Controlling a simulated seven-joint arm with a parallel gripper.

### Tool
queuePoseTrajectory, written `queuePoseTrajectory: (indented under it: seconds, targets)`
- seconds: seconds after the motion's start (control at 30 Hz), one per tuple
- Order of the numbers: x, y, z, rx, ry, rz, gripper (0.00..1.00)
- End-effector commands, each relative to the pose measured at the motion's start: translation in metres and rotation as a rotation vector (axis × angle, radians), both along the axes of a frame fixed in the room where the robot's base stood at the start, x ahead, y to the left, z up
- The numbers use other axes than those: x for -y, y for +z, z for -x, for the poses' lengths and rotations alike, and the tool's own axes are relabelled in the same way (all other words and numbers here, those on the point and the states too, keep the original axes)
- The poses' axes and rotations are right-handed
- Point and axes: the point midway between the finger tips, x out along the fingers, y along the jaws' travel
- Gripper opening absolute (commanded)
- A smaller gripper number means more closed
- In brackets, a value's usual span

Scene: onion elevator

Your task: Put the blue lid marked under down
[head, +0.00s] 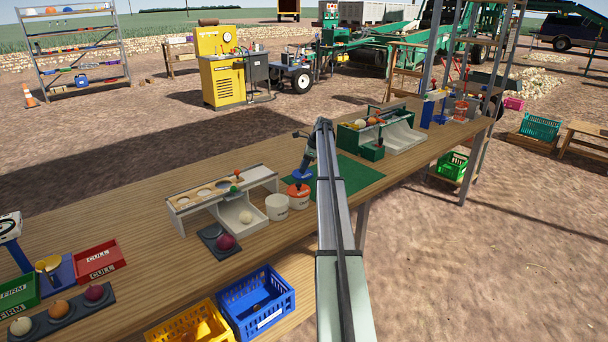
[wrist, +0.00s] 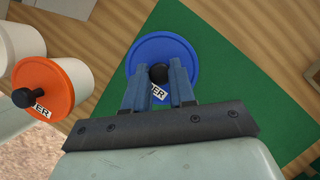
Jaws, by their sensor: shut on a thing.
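The blue lid (wrist: 150,52) is a round disc with a black knob and a white label, partly covered, on which the letters "DER" show. My gripper (wrist: 159,84) is shut on its knob in the wrist view.
A white tub with an orange lid (wrist: 48,88) and a black knob stands left of the blue lid. An open white tub (head: 277,206) stands beside it. A sizing rack (head: 222,190) is further left, and a green-and-grey bin unit (head: 400,137) stands behind the mat. The mat's right part is clear.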

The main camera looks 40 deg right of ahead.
Motion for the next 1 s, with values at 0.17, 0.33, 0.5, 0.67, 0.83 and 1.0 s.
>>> queuePoseTrajectory:
  seconds: [0.17, 0.33, 0.5, 0.67, 0.83, 1.0]
  targets:
    - [0.0, -0.019, 0.0, 0.0, 0.0, 0.0, 0.0]
    - [0.0, -0.035, 0.0, 0.0, 0.0, 0.0, 0.0]
    - [0.0, -0.035, 0.0, 0.0, 0.0, 0.0, 0.0]
    - [0.0, -0.036, 0.0, 0.0, 0.0, 0.0, 0.0]
    - [0.0, -0.038, 0.0, 0.0, 0.0, 0.0, 0.34]
    - [0.0, -0.037, 0.0, 0.0, 0.0, 0.0, 0.5]
